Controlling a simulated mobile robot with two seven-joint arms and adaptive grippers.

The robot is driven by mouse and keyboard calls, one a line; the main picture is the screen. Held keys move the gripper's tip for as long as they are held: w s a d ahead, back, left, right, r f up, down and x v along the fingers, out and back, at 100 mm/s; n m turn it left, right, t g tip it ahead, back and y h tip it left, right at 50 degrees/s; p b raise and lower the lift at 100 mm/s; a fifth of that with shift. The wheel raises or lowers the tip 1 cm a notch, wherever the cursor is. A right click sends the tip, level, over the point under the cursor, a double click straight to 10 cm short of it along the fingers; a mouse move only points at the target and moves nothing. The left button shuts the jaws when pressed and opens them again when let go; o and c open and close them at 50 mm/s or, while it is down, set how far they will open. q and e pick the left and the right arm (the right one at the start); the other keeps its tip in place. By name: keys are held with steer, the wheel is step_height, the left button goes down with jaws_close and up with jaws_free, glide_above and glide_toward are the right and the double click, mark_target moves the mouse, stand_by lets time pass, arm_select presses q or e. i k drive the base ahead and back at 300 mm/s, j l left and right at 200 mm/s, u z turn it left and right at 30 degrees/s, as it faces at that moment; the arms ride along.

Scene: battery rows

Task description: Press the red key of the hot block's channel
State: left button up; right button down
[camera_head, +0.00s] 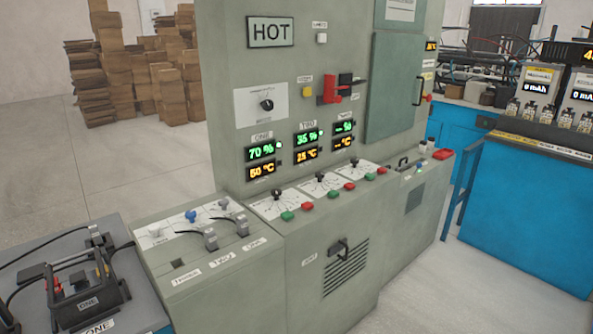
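The grey cabinet (240,90) carries a HOT sign (270,32). Its channel ONE display (261,159) reads 70 % and what looks like 50 °C. The TWO display (306,145) reads about 35 % and 25 °C. The third display (343,134) shows dashes. On the sloping ledge below, each channel has a dial, a green key and a red key. The red keys are the left one (307,206), the middle one (349,186) and the right one (382,170). A black block (88,297) labelled ONE sits at lower left. Neither gripper is in view.
A side console (150,260) with two grey plugs (209,239) and labels adjoins the cabinet at left. A red lever switch (330,89) stands out from the panel. A blue bench (530,205) is at right, and stacked boxes (130,70) stand behind. The floor between cabinet and bench is clear.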

mark_target(306, 206)
steer(key=i+u, duration=0.2)
steer(key=i, duration=0.3)
steer(key=i+l+u, duration=0.2)
steer(key=i, duration=0.3)
steer(key=i+l+u, duration=0.25)
steer(key=i, duration=0.25)
